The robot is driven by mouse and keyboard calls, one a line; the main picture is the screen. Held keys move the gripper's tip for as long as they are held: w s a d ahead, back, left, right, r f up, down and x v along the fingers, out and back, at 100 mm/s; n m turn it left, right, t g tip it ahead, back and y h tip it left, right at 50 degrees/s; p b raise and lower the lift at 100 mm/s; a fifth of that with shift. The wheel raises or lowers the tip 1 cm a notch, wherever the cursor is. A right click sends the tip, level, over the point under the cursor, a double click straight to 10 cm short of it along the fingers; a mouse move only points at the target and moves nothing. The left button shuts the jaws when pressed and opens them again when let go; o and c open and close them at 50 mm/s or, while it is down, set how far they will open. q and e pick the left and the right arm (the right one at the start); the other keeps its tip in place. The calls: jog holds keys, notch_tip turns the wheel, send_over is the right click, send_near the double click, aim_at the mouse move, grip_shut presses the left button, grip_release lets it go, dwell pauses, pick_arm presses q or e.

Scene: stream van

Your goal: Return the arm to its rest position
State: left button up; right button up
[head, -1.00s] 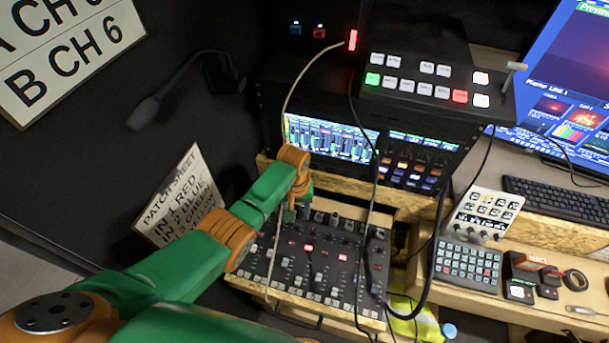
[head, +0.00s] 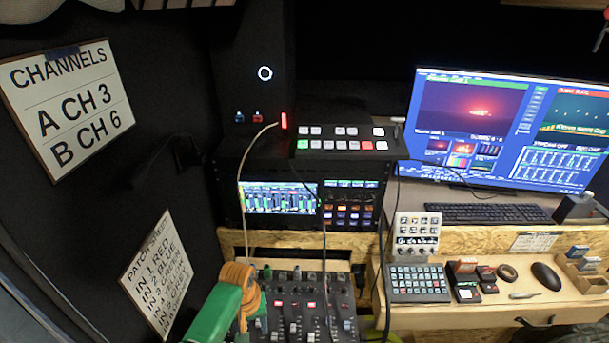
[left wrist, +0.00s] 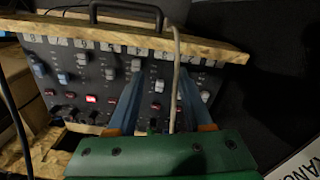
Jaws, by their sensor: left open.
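My left arm (head: 224,306) comes in at the bottom of the head view, green with an orange wrist joint, over the left part of the fader mixer (head: 318,301). Its fingers cannot be made out there. In the left wrist view the two blue fingers of my left gripper (left wrist: 161,77) stand apart with nothing gripped. They are over the mixer (left wrist: 75,75) with its faders and lit red buttons. A pale cable (left wrist: 177,50) runs down close to the right-hand finger; I cannot tell whether they touch. My right gripper is not in view.
A rack with a lit screen (head: 278,197) and a switcher (head: 345,141) stands behind the mixer. Cables hang in front, including a pale one (head: 241,185). A patch sheet (head: 160,275) leans at left. The desk at right holds a keypad (head: 418,283) and small items.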

pick_arm(q)
jog(key=shift+s+f, duration=0.25)
jog(key=shift+s, duration=0.05)
jog(key=shift+s+d+f+m, duration=0.1)
jog(key=shift+s+f+m, duration=0.25)
jog(key=shift+f, duration=0.2)
jog(key=s+a+r+m+t, duration=0.2)
jog(key=s+r, duration=0.1)
jog(key=s, duration=0.6)
jog(key=s+a+r+m+t, duration=0.1)
jog(key=s+a+r+m, duration=0.15)
jog(key=s, duration=0.55)
notch_tip(320, 180, down, 17)
jog(key=s+b, duration=0.2)
jog(key=b, duration=0.1)
jog(key=s+a+f+g+b, duration=0.2)
jog(key=s+f, duration=1)
jog(key=f, duration=0.3)
jog(key=shift+s+a, duration=0.25)
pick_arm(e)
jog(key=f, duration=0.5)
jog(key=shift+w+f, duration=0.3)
